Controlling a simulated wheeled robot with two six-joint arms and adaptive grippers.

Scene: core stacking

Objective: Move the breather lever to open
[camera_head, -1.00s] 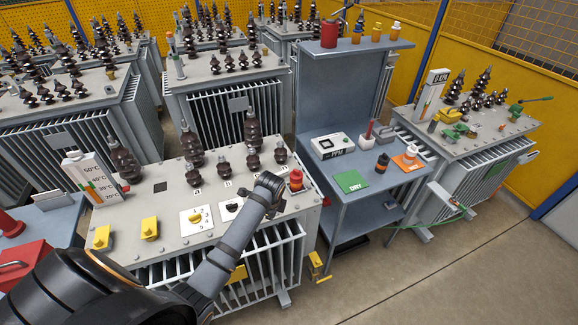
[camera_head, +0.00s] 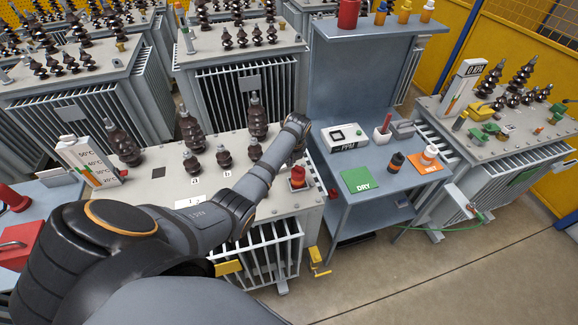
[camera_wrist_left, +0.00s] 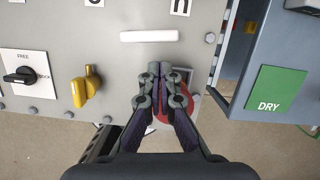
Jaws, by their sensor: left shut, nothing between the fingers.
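No part is legibly marked as the breather lever, so I cannot tell which it is. A yellow lever-like knob (camera_wrist_left: 85,90) sits on the grey transformer top (camera_wrist_left: 60,30) in the left wrist view; my arm hides it in the head view. A red round fitting (camera_head: 298,178) stands at the transformer's right front corner. My left gripper (camera_wrist_left: 160,72) is shut and empty, above and partly covering the red fitting (camera_wrist_left: 178,105) in the wrist view. Contact cannot be judged. A yellow valve handle (camera_head: 317,262) hangs low off the same corner. My right gripper is out of view.
A black knob (camera_wrist_left: 22,75) on a white plate sits left of the yellow knob. Brown bushings (camera_head: 190,130) rise behind my arm. A blue bench (camera_head: 340,205) with a green DRY card (camera_head: 362,181) stands to the right. Open floor (camera_head: 430,275) lies at the front right.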

